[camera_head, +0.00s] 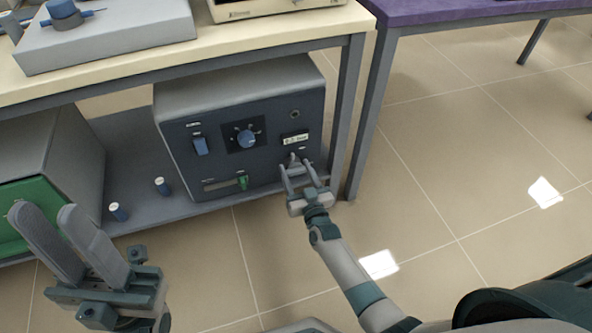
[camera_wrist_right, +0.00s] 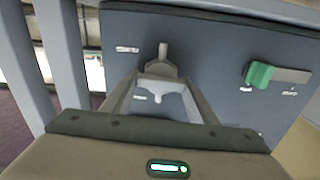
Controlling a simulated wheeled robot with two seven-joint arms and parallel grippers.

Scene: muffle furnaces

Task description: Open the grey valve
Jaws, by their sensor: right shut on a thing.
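The grey valve (camera_head: 293,158) is a small knob on the lower right of the dark front panel of a grey furnace (camera_head: 235,90) on the low shelf. It also shows in the right wrist view (camera_wrist_right: 162,56), with its stem upright there. My right gripper (camera_head: 299,171) reaches the panel and is shut on the grey valve, one finger on each side; the fingers also show in the right wrist view (camera_wrist_right: 161,86). They partly cover the valve. My left gripper (camera_head: 43,210) is open and empty, at the lower left in front of the shelf.
The panel also has a blue dial (camera_head: 246,138), a blue switch (camera_head: 201,146) and a green slider (camera_head: 243,182). A table leg (camera_head: 347,115) is close to the right of the furnace. The tiled floor at right is clear.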

